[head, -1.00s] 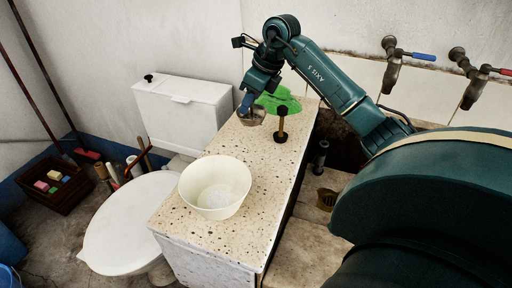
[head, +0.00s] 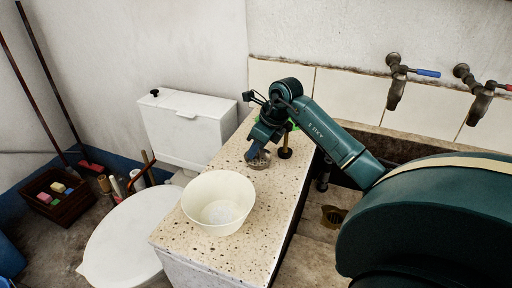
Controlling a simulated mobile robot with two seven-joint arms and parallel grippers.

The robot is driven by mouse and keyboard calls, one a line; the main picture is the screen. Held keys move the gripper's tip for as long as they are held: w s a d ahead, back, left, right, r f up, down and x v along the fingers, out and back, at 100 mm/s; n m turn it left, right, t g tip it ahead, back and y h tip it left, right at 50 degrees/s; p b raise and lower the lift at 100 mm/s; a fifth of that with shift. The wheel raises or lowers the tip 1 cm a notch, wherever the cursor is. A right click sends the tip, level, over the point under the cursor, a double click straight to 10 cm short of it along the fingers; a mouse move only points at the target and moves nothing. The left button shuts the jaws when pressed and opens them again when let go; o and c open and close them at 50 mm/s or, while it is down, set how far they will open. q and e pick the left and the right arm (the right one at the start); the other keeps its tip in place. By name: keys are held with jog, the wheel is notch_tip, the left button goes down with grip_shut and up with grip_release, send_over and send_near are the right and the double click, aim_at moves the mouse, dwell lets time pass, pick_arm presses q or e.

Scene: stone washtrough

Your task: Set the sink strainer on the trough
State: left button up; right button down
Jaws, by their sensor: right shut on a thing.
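The small metal sink strainer (head: 261,161) shows at the tip of my right gripper (head: 254,153), over the speckled stone top of the trough (head: 208,238). My right gripper points down and is shut on the strainer. The fingers partly hide its near left side. I cannot tell whether the strainer touches the stone or hangs just above it. My left gripper is not in view.
A cream bowl (head: 218,203) stands on the stone top in front of the strainer. A dark-handled plunger (head: 286,145) stands close to its right. The sunken basin with a brass-coloured piece (head: 333,215) lies right. A toilet (head: 125,235) is left.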

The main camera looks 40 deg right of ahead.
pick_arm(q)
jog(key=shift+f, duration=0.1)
pick_arm(e)
jog(key=shift+f, duration=0.1)
jog(key=c, duration=1.7)
grip_release()
jog(key=o, duration=0.4)
jog(key=shift+o, duration=0.2)
jog(key=shift+r, duration=0.3)
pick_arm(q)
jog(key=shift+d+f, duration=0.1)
pick_arm(e)
jog(key=v, duration=1.1)
jog(key=shift+s+r, duration=0.2)
jog(key=shift+r, duration=0.1)
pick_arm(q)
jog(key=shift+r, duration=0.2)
